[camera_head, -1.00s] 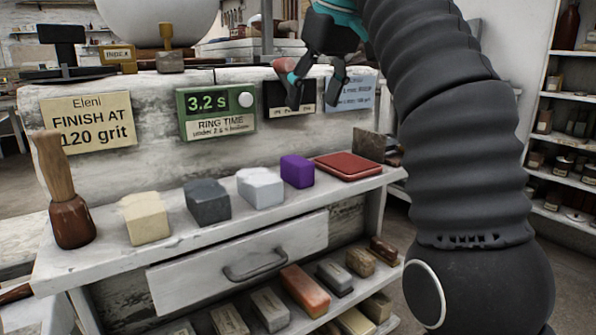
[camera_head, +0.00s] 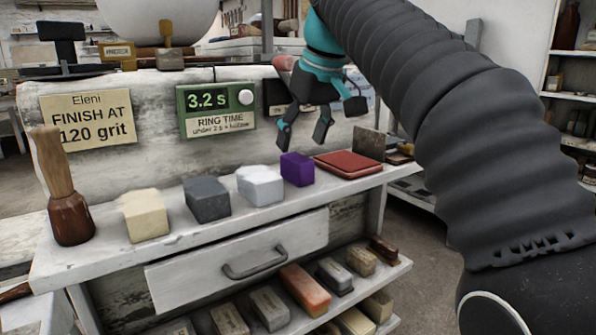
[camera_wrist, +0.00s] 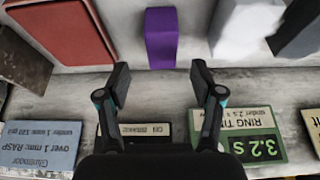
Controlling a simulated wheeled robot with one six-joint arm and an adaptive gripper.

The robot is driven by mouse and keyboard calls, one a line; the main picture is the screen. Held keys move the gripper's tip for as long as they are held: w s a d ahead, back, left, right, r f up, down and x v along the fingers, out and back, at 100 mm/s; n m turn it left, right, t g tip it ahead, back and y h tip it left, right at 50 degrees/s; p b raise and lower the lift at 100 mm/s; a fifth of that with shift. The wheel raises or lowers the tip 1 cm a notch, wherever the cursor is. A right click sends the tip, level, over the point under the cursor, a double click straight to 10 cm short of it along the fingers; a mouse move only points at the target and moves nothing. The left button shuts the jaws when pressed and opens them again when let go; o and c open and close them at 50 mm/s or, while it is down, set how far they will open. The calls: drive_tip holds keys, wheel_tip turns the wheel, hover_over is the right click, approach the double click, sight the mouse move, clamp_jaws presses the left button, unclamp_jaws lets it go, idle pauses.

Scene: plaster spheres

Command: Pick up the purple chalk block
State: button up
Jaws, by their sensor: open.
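The purple chalk block (camera_head: 297,169) stands on the white shelf top, between the pale block and the red pad. It also shows in the wrist view (camera_wrist: 161,38), upright and just beyond my fingertips. My gripper (camera_head: 303,140) is open and empty, above and a little behind the block in the head view. In the wrist view my gripper's two fingertips (camera_wrist: 160,82) are spread wide, with the block's near end in line with the gap between them. No finger touches the block as far as I can see.
The pale block (camera_head: 260,185) is close on the left, and the red pad (camera_head: 347,163) close on the right. A board with signs (camera_head: 216,111) rises behind.

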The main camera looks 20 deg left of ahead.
sight(295, 157)
drive_tip(key=b+x, duration=0.1)
drive_tip(key=x, duration=0.4)
drive_tip(key=shift+s+a+b, duration=0.15)
drive_tip(key=shift+a+b, duration=0.05)
drive_tip(key=shift+b, duration=0.15)
clamp_jaws()
drive_tip(key=shift+r+p, duration=0.4)
drive_tip(key=shift+r, duration=0.2)
drive_tip(key=r, duration=0.1)
drive_tip(key=r+p, duration=0.1)
drive_tip(key=r, duration=0.1)
drive_tip(key=shift+d+r, duration=0.25)
drive_tip(key=shift+r, duration=0.05)
drive_tip(key=s+d+r, duration=0.4)
drive_tip(key=d+r, duration=0.2)
drive_tip(key=d, duration=0.4)
drive_tip(key=shift+d+p, duration=0.2)
drive_tip(key=shift+p, duration=0.1)
drive_tip(key=shift+s+r, duration=0.1)
drive_tip(key=shift+s, duration=0.05)
